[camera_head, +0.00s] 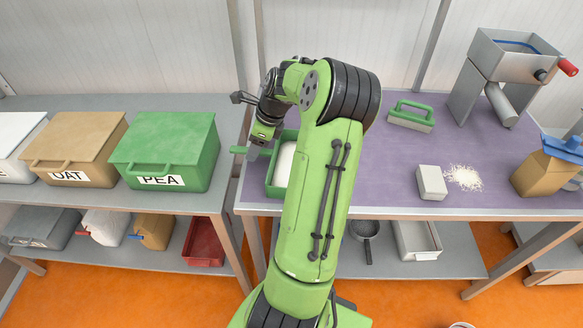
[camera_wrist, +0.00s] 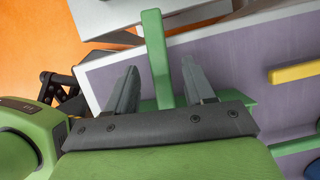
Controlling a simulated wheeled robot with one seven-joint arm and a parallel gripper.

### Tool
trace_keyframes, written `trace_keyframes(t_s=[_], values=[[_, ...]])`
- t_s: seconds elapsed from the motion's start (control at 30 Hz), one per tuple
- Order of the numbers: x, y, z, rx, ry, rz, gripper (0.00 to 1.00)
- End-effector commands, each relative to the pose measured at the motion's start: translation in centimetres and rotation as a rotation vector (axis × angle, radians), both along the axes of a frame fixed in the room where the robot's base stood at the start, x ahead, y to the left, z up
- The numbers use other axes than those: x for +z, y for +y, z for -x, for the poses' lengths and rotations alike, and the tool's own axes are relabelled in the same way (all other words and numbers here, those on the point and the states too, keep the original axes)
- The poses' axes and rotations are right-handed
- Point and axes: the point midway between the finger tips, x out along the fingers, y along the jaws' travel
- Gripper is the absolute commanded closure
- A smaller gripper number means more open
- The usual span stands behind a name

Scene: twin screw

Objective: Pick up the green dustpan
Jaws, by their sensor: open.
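The green dustpan (camera_head: 271,187) lies on the left end of the purple-topped bench, with something white inside it. Its handle (camera_head: 240,150) sticks out to the left, past the bench edge. My gripper (camera_head: 258,140) is at the handle, and my arm hides part of the pan. In the wrist view the upright green handle (camera_wrist: 157,50) stands between the two grey fingers of my gripper (camera_wrist: 161,80). The fingers are open, with gaps visible on both sides of the handle.
A green-handled brush (camera_head: 410,115), a pale block (camera_head: 431,183) and a scattered white pile (camera_head: 464,178) lie to the right on the bench. A metal hopper machine (camera_head: 505,75) stands at the back right. The green PEA bin (camera_head: 165,150) stands on the left bench.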

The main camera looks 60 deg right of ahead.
Motion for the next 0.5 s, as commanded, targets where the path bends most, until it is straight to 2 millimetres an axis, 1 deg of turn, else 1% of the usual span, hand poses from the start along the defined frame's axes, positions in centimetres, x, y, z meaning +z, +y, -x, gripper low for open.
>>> trace_keyframes(t_s=[0.03,0.13,0.2,0.33,0.37,0.5], values=[[-1.7,0.1,-0.3,0.002,0.001,-0.004,0.47],[-3.2,0.4,-0.9,0.003,0.001,-0.003,0.47],[-3.4,0.4,-1.1,0.002,0.001,-0.001,0.47],[-3.2,0.4,-1.0,0.001,0.001,0.000,0.47],[-3.2,0.4,-1.0,0.001,0.001,0.000,0.48],[-3.1,0.4,-1.0,0.001,0.001,0.000,0.70]])
